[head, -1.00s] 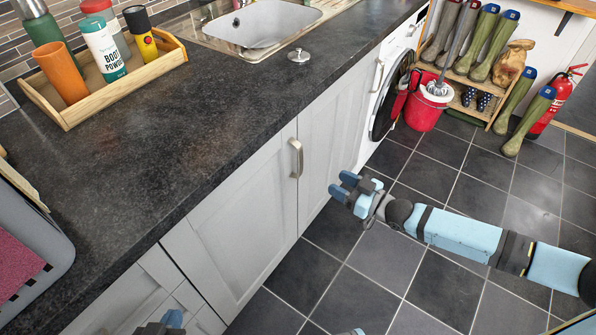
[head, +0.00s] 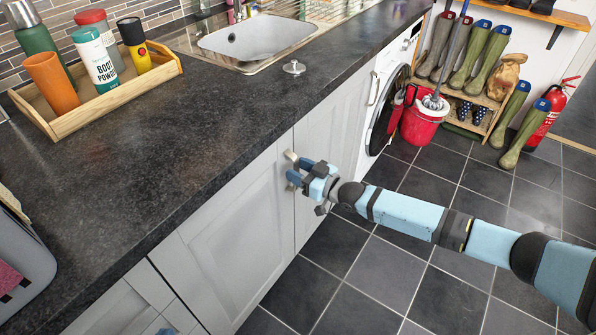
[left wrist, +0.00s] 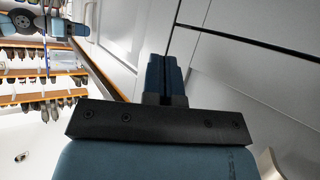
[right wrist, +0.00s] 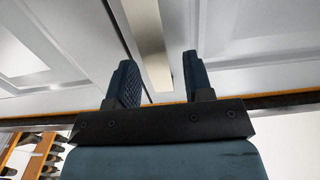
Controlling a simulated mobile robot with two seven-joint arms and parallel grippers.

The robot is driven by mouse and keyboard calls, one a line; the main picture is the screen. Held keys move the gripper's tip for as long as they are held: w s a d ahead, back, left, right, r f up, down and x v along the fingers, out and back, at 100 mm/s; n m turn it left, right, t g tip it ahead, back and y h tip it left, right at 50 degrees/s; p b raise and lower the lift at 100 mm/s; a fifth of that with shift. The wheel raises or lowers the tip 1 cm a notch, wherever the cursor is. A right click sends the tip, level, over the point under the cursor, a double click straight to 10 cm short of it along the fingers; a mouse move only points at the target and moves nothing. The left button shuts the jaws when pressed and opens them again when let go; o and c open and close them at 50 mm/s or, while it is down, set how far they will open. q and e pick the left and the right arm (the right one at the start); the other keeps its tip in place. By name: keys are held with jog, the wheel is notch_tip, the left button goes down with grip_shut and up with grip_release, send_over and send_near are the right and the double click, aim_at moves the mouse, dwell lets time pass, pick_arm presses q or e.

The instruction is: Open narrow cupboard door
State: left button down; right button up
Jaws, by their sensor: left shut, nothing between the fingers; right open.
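A grey-white panelled cupboard door (head: 228,235) with a pale metal bar handle (head: 290,156) by its right edge stands under the worktop. A second panelled door (head: 325,140) adjoins it on the right. Both look closed. My right gripper (head: 298,176) is open at the handle; in the right wrist view the handle (right wrist: 150,45) shows between and beyond the open fingers (right wrist: 158,78), and I cannot tell whether they touch it. My left gripper (left wrist: 163,75) is shut and empty, with cupboard fronts beyond it. Only a bit of my left arm shows at the head view's bottom edge.
The dark worktop (head: 190,130) carries a wooden tray (head: 60,125) of bottles and a sink (head: 250,38). A washing machine (head: 392,100), red bucket (head: 420,122) and welly rack (head: 470,110) stand further right. The tiled floor (head: 390,270) before the cupboards is clear.

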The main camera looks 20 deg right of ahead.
jog(key=shift+w+a, duration=0.15)
jog(key=shift+w, duration=0.1)
grip_shut()
jog(key=shift+s, duration=0.15)
